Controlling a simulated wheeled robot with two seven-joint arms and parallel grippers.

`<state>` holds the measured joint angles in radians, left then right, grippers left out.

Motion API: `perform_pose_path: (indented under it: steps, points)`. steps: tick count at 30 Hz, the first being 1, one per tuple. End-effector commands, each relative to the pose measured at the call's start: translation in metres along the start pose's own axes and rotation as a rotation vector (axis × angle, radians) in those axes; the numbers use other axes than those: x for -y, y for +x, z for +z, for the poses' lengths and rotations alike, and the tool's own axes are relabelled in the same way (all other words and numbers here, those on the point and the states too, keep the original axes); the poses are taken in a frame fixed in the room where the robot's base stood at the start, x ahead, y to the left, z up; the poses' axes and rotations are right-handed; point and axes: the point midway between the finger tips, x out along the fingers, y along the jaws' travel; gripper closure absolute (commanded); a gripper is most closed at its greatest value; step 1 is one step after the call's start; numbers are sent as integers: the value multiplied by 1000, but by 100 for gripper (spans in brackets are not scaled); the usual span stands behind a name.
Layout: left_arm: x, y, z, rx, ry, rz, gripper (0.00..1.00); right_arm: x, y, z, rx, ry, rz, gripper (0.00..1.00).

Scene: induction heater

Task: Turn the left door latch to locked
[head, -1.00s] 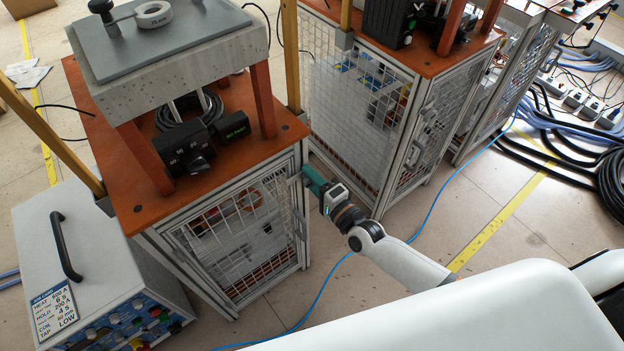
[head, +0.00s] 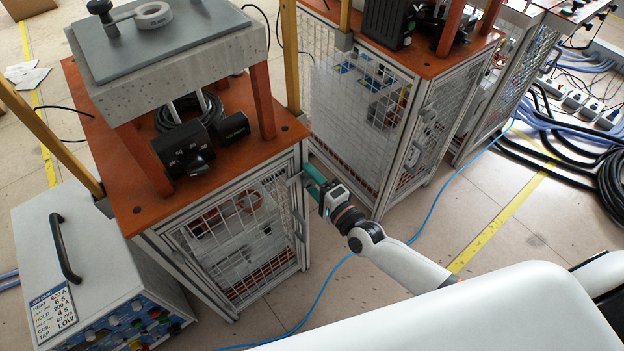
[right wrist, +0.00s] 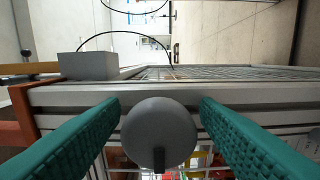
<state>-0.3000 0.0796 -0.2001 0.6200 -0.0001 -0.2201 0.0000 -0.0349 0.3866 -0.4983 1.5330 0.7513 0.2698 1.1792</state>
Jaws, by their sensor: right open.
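The left cabinet (head: 160,225) has an orange top and a mesh door (head: 240,240) in a grey metal frame. In the right wrist view a round grey latch knob (right wrist: 158,132) with a dark tab pointing down sits in front of the frame. My right gripper (head: 311,178) is at the upper right corner of this cabinet. Its two teal fingers are open (right wrist: 160,115), one on each side of the knob, with small gaps showing. In the head view the latch cannot be made out at the gripper. My left gripper is not in view.
A second mesh cabinet (head: 360,120) stands close behind the gripper. A grey control box (head: 85,265) is at the lower left. A blue cable (head: 440,195) runs over the floor. Black cables (head: 560,145) lie at the right. Open floor (head: 500,215) lies right of the cabinets.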

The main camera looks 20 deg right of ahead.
Motion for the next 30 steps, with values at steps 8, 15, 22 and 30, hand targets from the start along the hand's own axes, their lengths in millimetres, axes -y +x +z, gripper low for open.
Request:
perform_pose_path:
  steps: [8,15,22,30]
  points:
    - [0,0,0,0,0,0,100,1,-28,0,-1,0,-3,44]
    - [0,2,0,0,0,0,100,2,-80,0,-1,0,-4,44]
    - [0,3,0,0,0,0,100,1,-113,0,0,0,-2,44]
    - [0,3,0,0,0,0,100,0,-120,0,0,0,0,44]
